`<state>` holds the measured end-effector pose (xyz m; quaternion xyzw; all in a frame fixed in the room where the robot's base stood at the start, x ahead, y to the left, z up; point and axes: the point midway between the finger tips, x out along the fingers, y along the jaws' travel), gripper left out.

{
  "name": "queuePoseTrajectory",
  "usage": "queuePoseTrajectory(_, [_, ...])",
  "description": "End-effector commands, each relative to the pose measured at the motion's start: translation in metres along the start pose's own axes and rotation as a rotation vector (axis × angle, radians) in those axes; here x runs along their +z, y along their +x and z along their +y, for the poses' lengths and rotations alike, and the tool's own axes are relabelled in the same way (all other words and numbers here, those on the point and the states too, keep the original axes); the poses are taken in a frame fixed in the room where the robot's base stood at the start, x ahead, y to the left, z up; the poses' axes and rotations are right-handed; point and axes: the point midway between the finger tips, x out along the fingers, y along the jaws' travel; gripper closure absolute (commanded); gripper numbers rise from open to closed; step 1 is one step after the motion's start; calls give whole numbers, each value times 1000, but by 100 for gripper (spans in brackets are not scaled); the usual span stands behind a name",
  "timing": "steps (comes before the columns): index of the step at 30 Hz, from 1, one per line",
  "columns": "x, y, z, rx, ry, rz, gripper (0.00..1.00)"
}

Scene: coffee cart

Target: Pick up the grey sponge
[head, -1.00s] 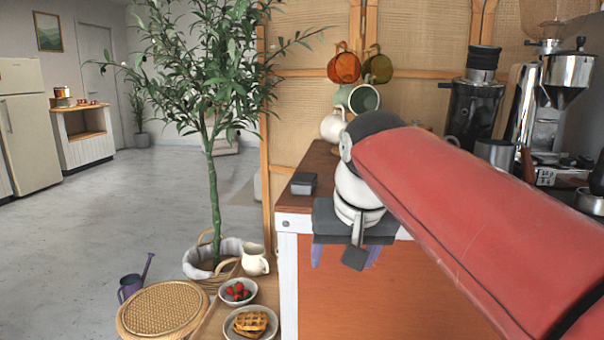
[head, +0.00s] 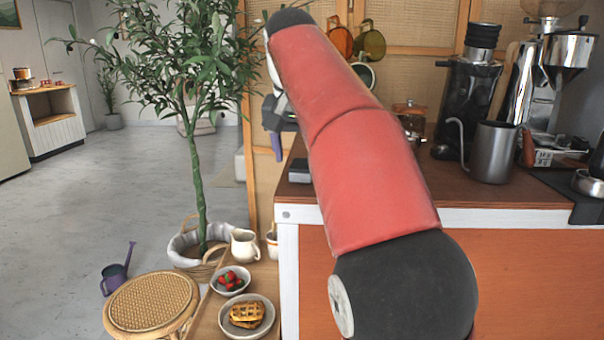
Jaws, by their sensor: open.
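Most of the gripper is hidden behind my arm. Its jaws are open and I see nothing in them.
A grey steel pitcher (head: 491,152), a black grinder (head: 468,105) and a coffee machine stand on the counter at right. A potted tree (head: 197,185) stands left of the cart. Below are a stool (head: 152,303), strawberries (head: 230,279) and waffles (head: 247,314).

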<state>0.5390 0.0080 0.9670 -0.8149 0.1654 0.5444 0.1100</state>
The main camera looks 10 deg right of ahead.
Motion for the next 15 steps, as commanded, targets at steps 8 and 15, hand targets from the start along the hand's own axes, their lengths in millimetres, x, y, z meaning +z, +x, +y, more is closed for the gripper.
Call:
queuePoseTrajectory(8, [-2, 35, -2, 0, -1, -1, 35])
queuePoseTrajectory(15, [-3, 35, -2, -1, -1, 0, 35])
